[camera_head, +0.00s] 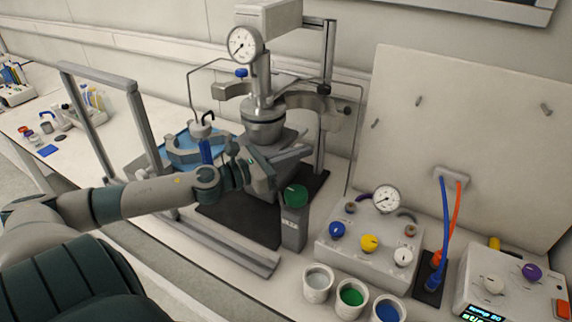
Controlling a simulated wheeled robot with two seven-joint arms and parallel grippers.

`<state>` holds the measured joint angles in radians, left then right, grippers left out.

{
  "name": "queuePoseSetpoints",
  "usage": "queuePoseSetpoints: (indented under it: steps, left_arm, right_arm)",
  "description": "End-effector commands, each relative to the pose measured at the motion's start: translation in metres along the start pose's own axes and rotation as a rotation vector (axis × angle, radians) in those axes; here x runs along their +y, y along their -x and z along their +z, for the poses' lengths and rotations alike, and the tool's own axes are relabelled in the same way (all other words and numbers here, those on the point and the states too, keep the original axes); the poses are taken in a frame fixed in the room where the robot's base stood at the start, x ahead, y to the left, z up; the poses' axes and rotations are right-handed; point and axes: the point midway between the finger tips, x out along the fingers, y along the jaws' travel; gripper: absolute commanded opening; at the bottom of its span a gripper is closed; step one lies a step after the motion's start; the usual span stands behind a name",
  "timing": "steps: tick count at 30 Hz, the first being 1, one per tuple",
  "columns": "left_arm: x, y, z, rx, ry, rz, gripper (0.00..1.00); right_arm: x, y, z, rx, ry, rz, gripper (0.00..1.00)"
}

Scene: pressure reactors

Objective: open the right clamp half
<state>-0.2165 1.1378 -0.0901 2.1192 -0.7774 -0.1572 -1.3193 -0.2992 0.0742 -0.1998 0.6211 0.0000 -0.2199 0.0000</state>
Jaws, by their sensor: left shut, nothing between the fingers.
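The reactor head (263,112) with a pressure gauge (242,43) on top stands at the centre. A curved grey piece, seemingly the right clamp half (308,101), reaches from the head's right side toward the upright post. A similar piece, seemingly the left clamp half (232,90), sticks out on the left. I cannot tell how far either is swung. My left gripper (296,158) is below the head, in front of the reactor, shut and empty. It is apart from the right curved piece and hides the area under the head. My right gripper is not in view.
A grey bottle with a green top (294,218) stands close to my left gripper. A blue tray (180,158) and a grey frame (140,125) are left. A control box (370,245), several cups (352,296) and a large panel (455,130) are right.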

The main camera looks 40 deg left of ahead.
Motion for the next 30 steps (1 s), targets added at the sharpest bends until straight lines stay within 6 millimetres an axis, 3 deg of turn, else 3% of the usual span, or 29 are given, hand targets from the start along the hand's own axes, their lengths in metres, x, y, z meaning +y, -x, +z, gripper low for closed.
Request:
queuePoseSetpoints:
  steps: [15,30]
  left_arm:
    - [-0.011,0.037,-0.002,0.001,0.003,0.000,0.00]
    - [-0.013,0.045,0.000,0.000,0.001,-0.001,0.00]
  right_arm:
    - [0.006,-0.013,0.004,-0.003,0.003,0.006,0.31]
    - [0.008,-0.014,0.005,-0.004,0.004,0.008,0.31]
